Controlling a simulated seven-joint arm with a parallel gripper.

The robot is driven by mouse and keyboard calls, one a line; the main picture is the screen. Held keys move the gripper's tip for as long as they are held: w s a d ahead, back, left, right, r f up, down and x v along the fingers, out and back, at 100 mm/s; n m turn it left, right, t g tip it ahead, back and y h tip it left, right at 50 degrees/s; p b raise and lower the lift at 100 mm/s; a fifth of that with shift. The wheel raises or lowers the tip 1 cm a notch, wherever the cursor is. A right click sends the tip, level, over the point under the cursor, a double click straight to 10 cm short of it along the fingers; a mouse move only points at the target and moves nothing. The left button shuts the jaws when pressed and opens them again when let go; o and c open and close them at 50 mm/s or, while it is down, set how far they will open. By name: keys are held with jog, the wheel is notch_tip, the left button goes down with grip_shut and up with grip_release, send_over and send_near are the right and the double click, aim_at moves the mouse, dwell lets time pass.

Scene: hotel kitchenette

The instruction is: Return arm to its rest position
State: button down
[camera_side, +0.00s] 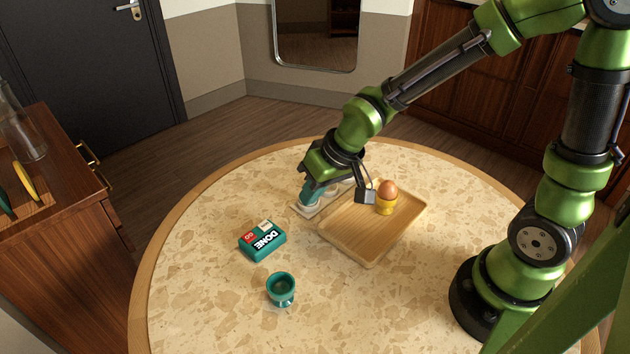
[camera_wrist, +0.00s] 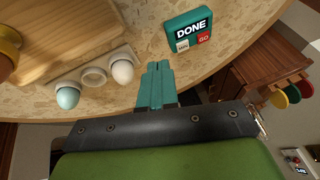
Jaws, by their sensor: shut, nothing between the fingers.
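My gripper (camera_side: 308,194) is low over the far side of the round table, beside a white egg holder (camera_side: 299,209) that it partly hides. In the wrist view its teal fingers (camera_wrist: 158,68) are together and empty. There the holder (camera_wrist: 94,76) carries a pale blue egg (camera_wrist: 68,97) and a white egg (camera_wrist: 123,72), with an empty cup between them. A brown egg (camera_side: 388,189) sits upright in a yellow egg cup (camera_side: 386,208) on the wooden tray (camera_side: 365,246), right of my gripper.
A teal box marked DONE and GO (camera_side: 262,240) lies left of the tray. It also shows in the wrist view (camera_wrist: 188,32). An empty teal egg cup (camera_side: 281,290) stands nearer the front. The left part of the table (camera_side: 190,280) is clear. A wooden cabinet (camera_side: 60,215) stands beyond the table at left.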

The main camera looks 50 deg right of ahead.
jog(key=s+d+r+m+t, duration=0.2)
jog(key=s+d+r, duration=0.6)
jog(key=s+r, duration=0.4)
jog(key=shift+r, duration=0.8)
